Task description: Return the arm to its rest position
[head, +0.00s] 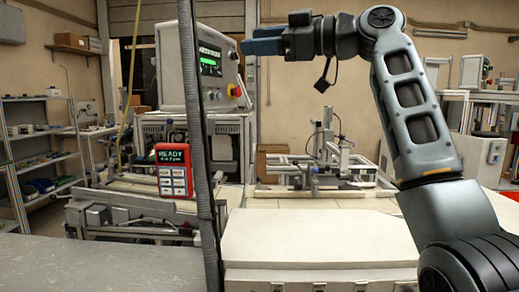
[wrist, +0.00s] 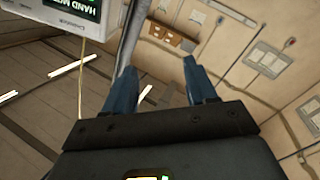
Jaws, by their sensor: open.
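My arm (head: 415,120) rises on the right side of the head view and bends over at the top. Its forearm reaches left, with my gripper (head: 246,47) at the end, pointing left and raised high. The blue fingers stand in front of the right edge of the machine's control panel in the picture; I cannot tell the distance. In the wrist view my gripper (wrist: 162,88) shows two blue fingers spread wide apart. Nothing is between them but ceiling and wall behind.
A control cabinet (head: 170,65) with a lit screen stands behind the vertical dark conduit (head: 200,180). A red READY box (head: 176,170) hangs below. A metal fixture (head: 325,160) sits on the back bench. The white worktop (head: 315,245) in front is bare. Shelves (head: 40,150) stand left.

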